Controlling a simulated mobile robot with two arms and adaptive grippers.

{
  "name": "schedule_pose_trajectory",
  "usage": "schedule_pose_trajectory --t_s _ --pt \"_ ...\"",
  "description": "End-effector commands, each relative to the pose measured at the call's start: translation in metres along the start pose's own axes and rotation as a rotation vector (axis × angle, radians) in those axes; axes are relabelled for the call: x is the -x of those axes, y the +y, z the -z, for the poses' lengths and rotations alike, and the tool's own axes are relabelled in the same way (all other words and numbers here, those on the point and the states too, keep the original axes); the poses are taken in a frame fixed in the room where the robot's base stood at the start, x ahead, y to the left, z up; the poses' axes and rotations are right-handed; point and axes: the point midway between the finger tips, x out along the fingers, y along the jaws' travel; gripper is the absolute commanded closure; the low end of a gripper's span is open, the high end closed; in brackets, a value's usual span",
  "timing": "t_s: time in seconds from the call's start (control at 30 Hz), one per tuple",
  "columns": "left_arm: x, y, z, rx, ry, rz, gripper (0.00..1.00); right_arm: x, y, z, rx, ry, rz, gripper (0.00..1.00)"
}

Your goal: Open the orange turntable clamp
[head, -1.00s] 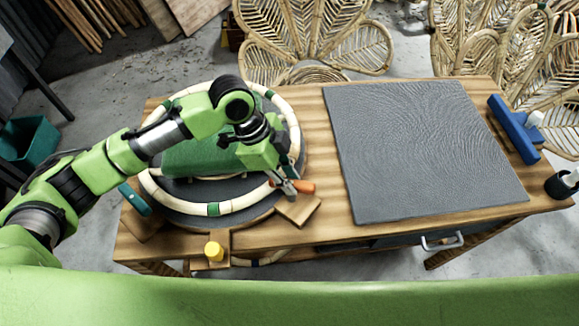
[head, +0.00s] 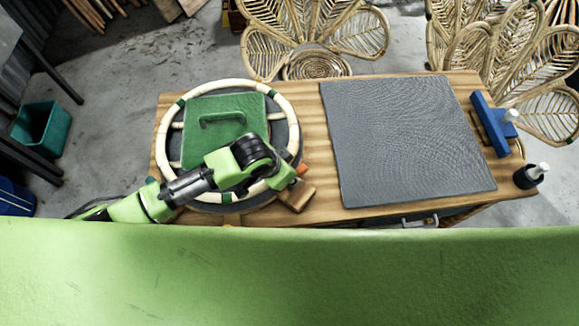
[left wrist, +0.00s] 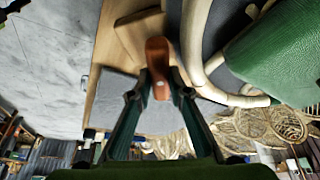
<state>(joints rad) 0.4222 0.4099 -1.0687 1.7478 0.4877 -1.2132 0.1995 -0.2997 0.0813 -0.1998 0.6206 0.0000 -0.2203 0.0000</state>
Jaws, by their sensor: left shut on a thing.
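The orange clamp handle (head: 302,170) shows as a small tip at the lower right rim of the turntable, beside a wooden block (head: 297,195). In the left wrist view the orange handle (left wrist: 157,52) lies between the fingertips of my left gripper (left wrist: 161,82), which is shut on it. In the head view my own arm hides this gripper and most of the clamp. The dark round turntable (head: 277,128) carries a pale rattan ring (head: 218,84) with green bands and a green block (head: 200,150) with a handle. My right gripper is out of view.
A grey mat (head: 405,140) covers the right of the wooden table. A blue tool (head: 490,125) and a dark bottle (head: 528,177) stand at its right end. Rattan chairs (head: 315,25) stand behind. A teal bin (head: 42,130) is on the floor at left.

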Motion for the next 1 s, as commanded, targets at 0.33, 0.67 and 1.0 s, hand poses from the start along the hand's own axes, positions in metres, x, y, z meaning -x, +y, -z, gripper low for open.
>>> schedule_pose_trajectory --t_s 0.33,0.67,1.0 --pt "0.002 0.002 0.001 0.156 -0.001 0.063 1.00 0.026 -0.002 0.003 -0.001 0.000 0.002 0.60" --pt "0.000 0.001 0.001 0.195 0.000 0.080 1.00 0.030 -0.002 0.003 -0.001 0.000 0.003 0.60" --pt "-0.001 0.001 0.000 0.195 0.000 0.080 0.72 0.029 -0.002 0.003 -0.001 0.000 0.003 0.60"
